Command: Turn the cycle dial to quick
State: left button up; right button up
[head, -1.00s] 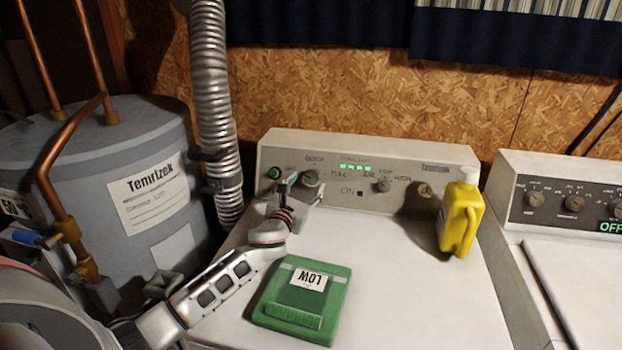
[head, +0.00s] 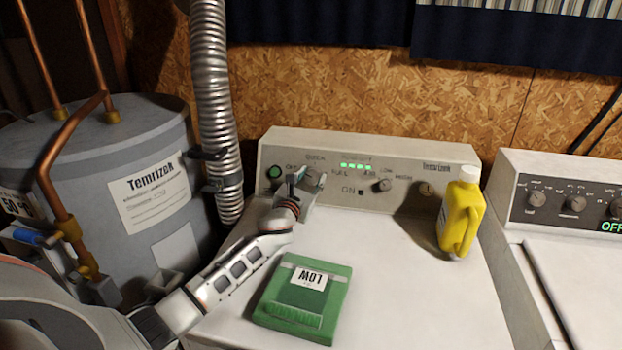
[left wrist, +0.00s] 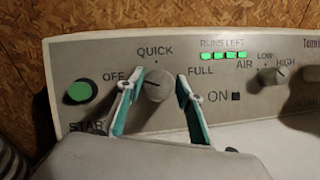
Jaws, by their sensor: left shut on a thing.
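The cycle dial (left wrist: 156,86) is a round grey knob on the dryer's control panel, with OFF at its left, QUICK above and FULL at its right. A short dark line shows on its face, tilted toward the OFF side; I cannot tell its exact setting. In the head view the dial (head: 313,176) is partly hidden by my left gripper (head: 307,186). In the left wrist view the gripper's teal-lined fingers (left wrist: 157,92) stand on either side of the dial, shut on it. My right gripper is not in view.
A green start button (left wrist: 80,92) sits left of the dial; a heat knob (left wrist: 272,76) sits to its right. Several green lights (left wrist: 223,56) are lit.

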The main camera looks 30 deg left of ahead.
pick_arm(q)
jog(key=shift+m, duration=0.4)
jog(key=shift+a+m+h, duration=0.15)
jog(key=shift+m+h, duration=0.65)
jog(key=shift+m, duration=0.4)
jog(key=m+h, duration=0.1)
jog(key=m, duration=0.2)
jog(key=m+g+h, duration=0.1)
jog(key=m, duration=0.2)
jog(key=shift+r+h, duration=0.15)
jog(key=shift+h, duration=0.25)
jog(key=m+g+h, duration=0.1)
jog(key=m+g, duration=0.1)
jog(key=m, duration=0.2)
jog(key=shift+w, duration=0.1)
jog(key=shift+m+g, duration=0.5)
jog(key=shift+m, duration=0.8)
jog(key=o, duration=1.1)
